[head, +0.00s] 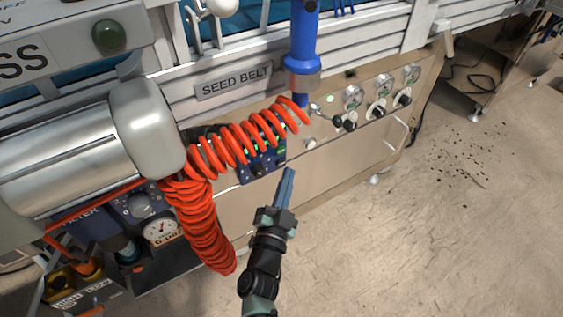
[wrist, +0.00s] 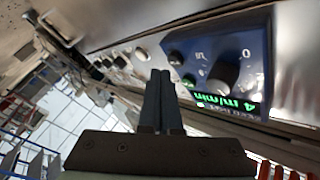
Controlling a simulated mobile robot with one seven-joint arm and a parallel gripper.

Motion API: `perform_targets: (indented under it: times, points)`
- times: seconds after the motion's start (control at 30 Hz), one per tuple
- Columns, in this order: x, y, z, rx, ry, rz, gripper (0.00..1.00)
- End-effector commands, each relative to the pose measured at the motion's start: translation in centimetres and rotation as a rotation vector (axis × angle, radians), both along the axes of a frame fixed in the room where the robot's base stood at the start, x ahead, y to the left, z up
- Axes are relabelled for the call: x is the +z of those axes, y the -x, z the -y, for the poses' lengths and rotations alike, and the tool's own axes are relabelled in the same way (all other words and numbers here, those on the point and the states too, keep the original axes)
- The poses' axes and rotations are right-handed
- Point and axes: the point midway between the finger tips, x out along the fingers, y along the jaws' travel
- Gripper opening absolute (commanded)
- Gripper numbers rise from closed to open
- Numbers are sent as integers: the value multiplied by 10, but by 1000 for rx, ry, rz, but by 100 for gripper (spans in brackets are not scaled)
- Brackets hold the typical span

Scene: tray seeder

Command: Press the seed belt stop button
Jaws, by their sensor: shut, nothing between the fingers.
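The SEED BELT label (head: 235,82) is on the rail above a dark blue control box (head: 246,176), partly hidden behind an orange coiled hose. In the wrist view the box (wrist: 258,88) appears upside down, with a large knob (wrist: 223,76), a green "4 m/min" display (wrist: 226,103), a dark button (wrist: 175,58) and a green button (wrist: 188,80). I cannot read which button is stop. My gripper (head: 290,172) is shut and empty, just in front of the box's lower right in the head view. Its fingertips (wrist: 160,74) also show in the wrist view; contact is not clear.
The orange coiled hose (head: 205,235) hangs across and left of the box. A blue vertical tool (head: 303,48) hangs above its right. Gauges and black knobs (head: 378,108) line the metal panel to the right. The floor (head: 400,250) at right is open.

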Motion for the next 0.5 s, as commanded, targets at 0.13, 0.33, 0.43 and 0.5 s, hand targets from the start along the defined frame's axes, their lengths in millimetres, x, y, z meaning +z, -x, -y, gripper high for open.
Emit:
perform_targets:
  times: [0.13, 0.33, 0.43, 0.5]
  points:
    - [0, -2, -1, 0, 0, 0, 0]
    - [0, -7, -5, 0, -1, 0, 0]
    - [0, -7, -5, 0, 0, 0, 0]
    - [0, -7, -5, 0, 0, 0, 0]
